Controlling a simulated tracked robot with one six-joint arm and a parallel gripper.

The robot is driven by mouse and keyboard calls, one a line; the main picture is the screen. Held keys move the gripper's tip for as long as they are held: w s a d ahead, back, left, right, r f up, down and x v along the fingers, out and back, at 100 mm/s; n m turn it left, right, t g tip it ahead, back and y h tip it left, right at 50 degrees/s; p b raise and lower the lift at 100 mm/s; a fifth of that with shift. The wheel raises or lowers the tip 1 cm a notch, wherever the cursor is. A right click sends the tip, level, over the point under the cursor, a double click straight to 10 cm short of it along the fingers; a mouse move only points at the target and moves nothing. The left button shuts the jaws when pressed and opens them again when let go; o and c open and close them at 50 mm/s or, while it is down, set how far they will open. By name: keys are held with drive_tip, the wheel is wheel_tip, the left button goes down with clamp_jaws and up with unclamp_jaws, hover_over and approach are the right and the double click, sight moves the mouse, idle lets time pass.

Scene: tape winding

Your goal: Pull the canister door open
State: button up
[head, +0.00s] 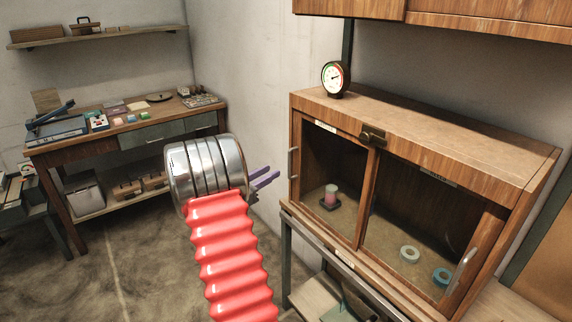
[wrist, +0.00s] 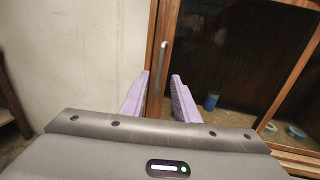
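The wooden cabinet (head: 450,158) has two glazed doors side by side.
Behind the right door are a pale tape roll (head: 410,254) and a teal one (head: 442,276); that door has its own handle (head: 468,268). A gauge (head: 335,78) stands on the cabinet. A workbench (head: 130,140) is at back left. The floor (head: 150,255) between is clear.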

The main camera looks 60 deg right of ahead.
drive_tip(key=x, duration=0.9)
drive_tip(key=shift+d, duration=0.1)
drive_tip(key=shift+c, duration=0.3)
clamp_jaws()
